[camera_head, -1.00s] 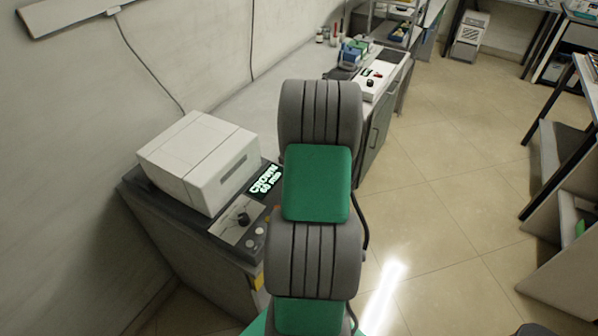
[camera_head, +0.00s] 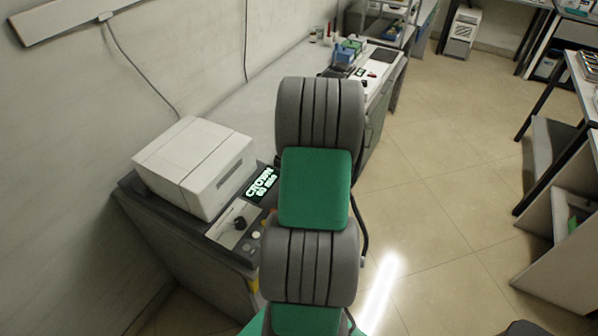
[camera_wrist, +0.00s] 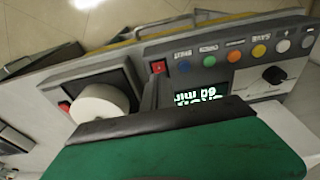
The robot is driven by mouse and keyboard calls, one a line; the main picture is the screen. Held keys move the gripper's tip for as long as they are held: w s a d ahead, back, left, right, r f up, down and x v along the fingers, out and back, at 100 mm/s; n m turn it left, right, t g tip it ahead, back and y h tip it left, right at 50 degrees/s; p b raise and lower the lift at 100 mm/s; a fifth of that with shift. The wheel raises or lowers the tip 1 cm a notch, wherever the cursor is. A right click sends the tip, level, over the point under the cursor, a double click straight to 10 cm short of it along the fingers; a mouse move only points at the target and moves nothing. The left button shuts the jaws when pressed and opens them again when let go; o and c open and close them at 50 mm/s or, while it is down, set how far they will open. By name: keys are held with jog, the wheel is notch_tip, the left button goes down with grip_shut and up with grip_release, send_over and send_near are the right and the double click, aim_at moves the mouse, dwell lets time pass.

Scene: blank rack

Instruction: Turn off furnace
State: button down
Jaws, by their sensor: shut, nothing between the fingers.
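The furnace is likely the white box unit (camera_head: 195,165) on the left end of the bench in the head view. Beside it is a lit display (camera_head: 261,184) reading "CROWN 60 min" and a black knob (camera_head: 239,223).
A white cylinder (camera_wrist: 100,105) stands on a dark recessed part left of the red button. The bench (camera_head: 235,110) runs along the wall to small bottles and another control panel. Open tiled floor (camera_head: 430,200) lies right of my arm; a shelf unit (camera_head: 560,230) stands at the right.

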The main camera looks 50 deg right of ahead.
notch_tip(320, 180, up, 10)
jog(key=s+b, duration=0.2)
jog(key=shift+s+d+r+b, duration=0.2)
jog(key=shift+s+d+b, duration=0.05)
jog(key=shift+s+b, duration=0.1)
jog(key=w+a+r+t, duration=0.1)
jog(key=w+a+r, duration=0.1)
jog(key=a, duration=1.2)
jog(key=w+a+r, duration=0.2)
jog(key=w+a, duration=0.1)
jog(key=a, duration=1.1)
jog(key=s+a+m, duration=0.1)
jog(key=s+a, duration=0.2)
jog(key=a, duration=0.2)
jog(key=s+a+f+m+t, duration=0.1)
jog(key=s+a, duration=0.2)
jog(key=a, duration=0.2)
jog(key=shift+a+f, duration=0.2)
jog(key=shift+f, duration=0.05)
